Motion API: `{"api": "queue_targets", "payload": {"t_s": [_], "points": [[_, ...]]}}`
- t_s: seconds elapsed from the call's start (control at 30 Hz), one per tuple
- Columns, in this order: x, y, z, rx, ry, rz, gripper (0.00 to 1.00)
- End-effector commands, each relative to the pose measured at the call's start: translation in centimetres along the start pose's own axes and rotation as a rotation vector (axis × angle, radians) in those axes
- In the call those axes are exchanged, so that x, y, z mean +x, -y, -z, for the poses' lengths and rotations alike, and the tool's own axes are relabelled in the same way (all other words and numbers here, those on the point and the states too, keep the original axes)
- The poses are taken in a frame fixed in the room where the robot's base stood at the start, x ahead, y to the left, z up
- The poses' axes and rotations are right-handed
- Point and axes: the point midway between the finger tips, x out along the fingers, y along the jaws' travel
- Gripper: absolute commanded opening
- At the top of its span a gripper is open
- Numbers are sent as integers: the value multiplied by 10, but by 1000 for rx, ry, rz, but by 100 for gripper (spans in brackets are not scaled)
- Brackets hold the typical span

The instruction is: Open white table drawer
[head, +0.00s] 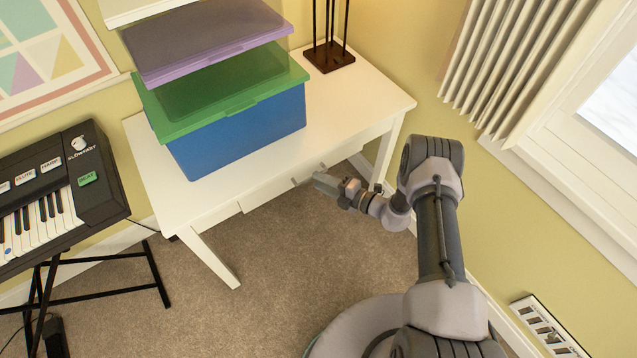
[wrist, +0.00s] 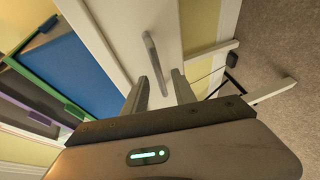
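The white table (head: 358,92) stands against the wall in the head view, with its drawer front (head: 275,190) facing the open floor. In the wrist view the white drawer front (wrist: 118,28) fills the upper middle, with a slim metal bar handle (wrist: 152,52) on it. My gripper (head: 318,182) is beside the front of the table in the head view. In the wrist view my gripper (wrist: 159,84) is open, with its two fingers apart and the near end of the handle lined up between the tips. I cannot tell whether the fingers touch the handle. The drawer looks shut.
Stacked bins, a blue one with a green lid (head: 240,130) and a purple lid (head: 205,40), sit on the table. A dark lamp base (head: 328,57) stands behind. A keyboard (head: 55,200) is at left. Carpet (head: 290,260) before the table is clear.

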Motion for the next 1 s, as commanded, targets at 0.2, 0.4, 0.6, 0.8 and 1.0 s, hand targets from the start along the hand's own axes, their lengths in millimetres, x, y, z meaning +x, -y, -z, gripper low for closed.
{"api": "queue_targets", "payload": {"t_s": [0.2,0.4,0.6,0.8,1.0], "points": [[15,0,0,1,1,-1,32],[15,-1,0,1,1,0,31],[14,-1,0,0,0,0,0],[14,-1,0,0,0,0,0],[14,-1,0,0,0,0,0]]}}
